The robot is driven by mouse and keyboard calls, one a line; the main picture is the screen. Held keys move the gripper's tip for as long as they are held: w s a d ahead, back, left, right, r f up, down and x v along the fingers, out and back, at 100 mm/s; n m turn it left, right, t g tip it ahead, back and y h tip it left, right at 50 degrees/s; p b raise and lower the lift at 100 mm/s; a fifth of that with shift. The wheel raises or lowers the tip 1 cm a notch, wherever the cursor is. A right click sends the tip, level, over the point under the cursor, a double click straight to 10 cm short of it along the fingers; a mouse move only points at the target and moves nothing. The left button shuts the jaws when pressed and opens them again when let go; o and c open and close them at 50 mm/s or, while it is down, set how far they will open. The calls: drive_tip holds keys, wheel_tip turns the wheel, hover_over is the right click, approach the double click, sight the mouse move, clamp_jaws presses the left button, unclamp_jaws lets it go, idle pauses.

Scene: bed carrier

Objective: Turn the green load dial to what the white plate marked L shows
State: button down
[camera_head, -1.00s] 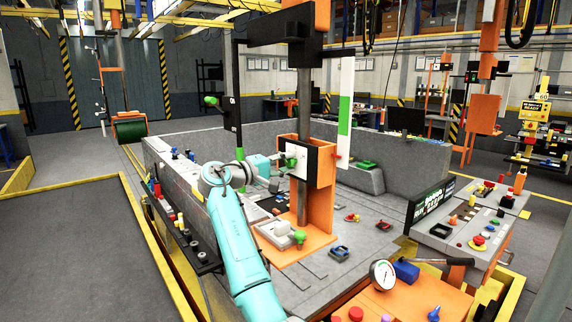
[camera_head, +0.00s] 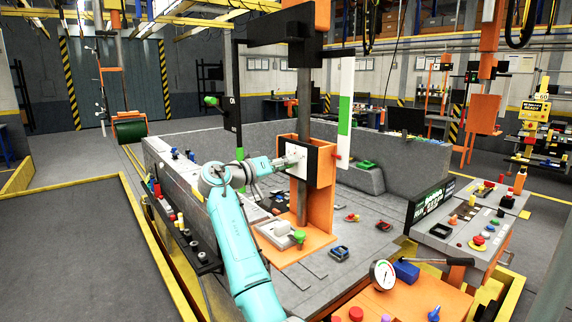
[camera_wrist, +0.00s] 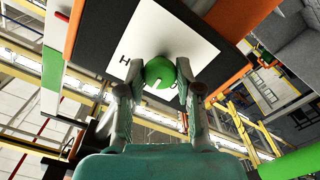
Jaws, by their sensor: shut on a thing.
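The green dial (camera_wrist: 160,72) is a round knob with a white pointer line, in the wrist view. It sits on a white panel (camera_wrist: 183,38) with a black H to the left of the dial; another dark mark at the right is partly hidden by my finger. My gripper (camera_wrist: 157,80) has one finger on each side of the dial and is shut on it. In the head view my gripper (camera_head: 285,161) reaches the white panel (camera_head: 299,160) on the orange box, and covers the dial. I cannot make out a plate marked L in either view.
The orange box (camera_head: 322,150) hangs on a grey post. A tall white and green strip (camera_head: 345,110) stands behind it. A grey block with a green knob (camera_head: 299,237) lies below on an orange base. A pressure gauge (camera_head: 383,274) stands at front right.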

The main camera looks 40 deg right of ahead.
drive_tip(key=shift+f+m, duration=0.1)
drive_tip(key=shift+m, duration=0.5)
drive_tip(key=c, duration=0.8)
unclamp_jaws()
drive_tip(key=shift+o, duration=0.2)
drive_tip(key=a, duration=1.2)
drive_tip(key=shift+s, duration=0.2)
